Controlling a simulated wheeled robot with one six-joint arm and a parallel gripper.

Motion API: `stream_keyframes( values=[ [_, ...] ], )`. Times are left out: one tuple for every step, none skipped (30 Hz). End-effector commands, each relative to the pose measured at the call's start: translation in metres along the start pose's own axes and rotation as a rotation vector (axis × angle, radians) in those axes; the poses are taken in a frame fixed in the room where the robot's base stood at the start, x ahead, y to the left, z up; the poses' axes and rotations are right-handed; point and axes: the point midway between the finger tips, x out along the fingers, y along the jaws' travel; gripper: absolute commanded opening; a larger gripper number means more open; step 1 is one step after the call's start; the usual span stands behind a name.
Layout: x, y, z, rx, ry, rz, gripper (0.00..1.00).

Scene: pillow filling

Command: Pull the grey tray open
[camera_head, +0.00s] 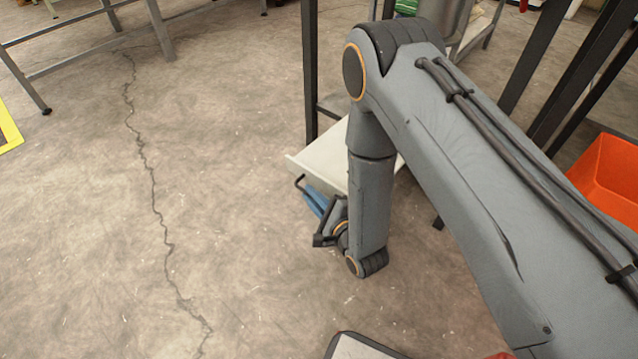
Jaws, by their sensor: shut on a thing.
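The grey tray (326,152) shows in the head view as a pale, flat-sided drawer low under a dark-legged frame, partly hidden behind my arm. It sticks out from the frame toward the left. A dark bar handle (299,183) is on its front. My gripper (314,199), with blue fingers, is at this front, low near the floor, and is shut on the handle. The exact contact is small and partly covered by my wrist. The tray's right part and inside are mostly hidden.
Dark upright posts (309,75) stand close beside the tray. An orange bin (606,178) is at the right, behind my arm. A metal-legged table (85,62) stands at the upper left. The cracked concrete floor (230,230) left of the tray is clear.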

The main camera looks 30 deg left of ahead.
Motion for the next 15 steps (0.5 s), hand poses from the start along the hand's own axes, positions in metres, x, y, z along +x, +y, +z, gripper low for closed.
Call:
stream_keyframes(
  values=[
    [-0.0007, 0.0017, 0.0041, -0.001, -0.003, 0.002, 0.00],
    [-0.0009, 0.0025, 0.0051, -0.001, -0.003, 0.001, 0.00],
    [-0.0011, 0.0033, 0.0061, -0.001, -0.003, 0.001, 0.00],
    [-0.0012, 0.0037, 0.0066, -0.001, -0.004, 0.001, 0.00],
    [-0.0011, 0.0043, 0.0074, -0.001, -0.004, 0.001, 0.00],
    [-0.0010, 0.0047, 0.0079, -0.001, -0.004, 0.001, 0.00],
    [-0.0009, 0.0048, 0.0080, -0.001, -0.004, 0.001, 0.00],
    [-0.0008, 0.0048, 0.0079, -0.001, -0.004, 0.001, 0.00],
    [-0.0008, 0.0048, 0.0078, -0.001, -0.004, 0.001, 0.00],
    [-0.0007, 0.0048, 0.0078, -0.001, -0.004, 0.001, 0.00],
    [-0.0006, 0.0047, 0.0077, -0.001, -0.004, 0.001, 0.00],
    [-0.0005, 0.0046, 0.0076, -0.001, -0.004, 0.000, 0.00],
    [-0.0005, 0.0046, 0.0076, -0.001, -0.004, 0.000, 0.00],
    [-0.0004, 0.0045, 0.0076, -0.001, -0.004, 0.000, 0.00],
    [-0.0004, 0.0044, 0.0075, -0.001, -0.004, 0.000, 0.00]
  ],
)
